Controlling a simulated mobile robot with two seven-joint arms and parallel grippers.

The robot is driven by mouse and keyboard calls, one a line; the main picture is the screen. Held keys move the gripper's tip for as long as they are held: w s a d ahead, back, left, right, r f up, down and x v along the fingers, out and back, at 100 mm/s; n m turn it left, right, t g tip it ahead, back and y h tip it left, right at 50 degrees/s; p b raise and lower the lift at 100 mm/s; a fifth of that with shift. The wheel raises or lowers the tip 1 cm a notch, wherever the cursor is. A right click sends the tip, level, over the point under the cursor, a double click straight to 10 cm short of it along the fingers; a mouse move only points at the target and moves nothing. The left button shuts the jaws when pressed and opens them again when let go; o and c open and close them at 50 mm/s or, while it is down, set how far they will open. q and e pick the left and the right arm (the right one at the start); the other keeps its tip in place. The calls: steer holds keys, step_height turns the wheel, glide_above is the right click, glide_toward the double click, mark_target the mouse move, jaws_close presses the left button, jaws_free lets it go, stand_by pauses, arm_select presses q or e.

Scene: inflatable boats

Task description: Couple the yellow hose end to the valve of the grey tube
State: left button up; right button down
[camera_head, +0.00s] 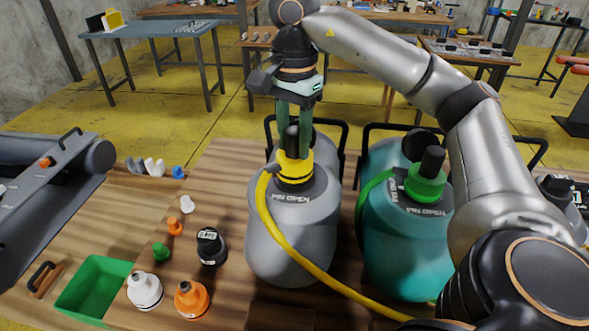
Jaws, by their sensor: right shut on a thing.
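The grey tube (283,240) stands upright on the wooden table, in the middle of the head view. The yellow hose end (294,176), with a black stem on top, is upright at the top of the grey tube. The tube's valve is hidden under it, and I cannot tell whether the two are locked together. The yellow hose (300,262) leaves on the left and runs down across the tube's front to the lower right. My right gripper (294,150) points down from above, shut on the yellow hose end around its black stem. My left gripper is not in view.
A teal tube (400,255) with a green hose end (426,183) stands close on the right.

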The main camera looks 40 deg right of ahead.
steer(key=shift+f+b, duration=0.65)
steer(key=shift+f, duration=0.15)
stand_by(0.7)
stand_by(0.3)
steer(key=m+p, duration=0.1)
steer(key=m, duration=0.3)
steer(key=shift+r+m, duration=0.1)
steer(key=shift+m, duration=1)
steer(key=shift+m+p, duration=0.35)
steer(key=shift+m, duration=0.65)
steer(key=shift+m+p, duration=0.3)
steer(key=shift+m, duration=0.6)
steer(key=shift+w+m, duration=0.1)
steer(key=shift+m, duration=1.1)
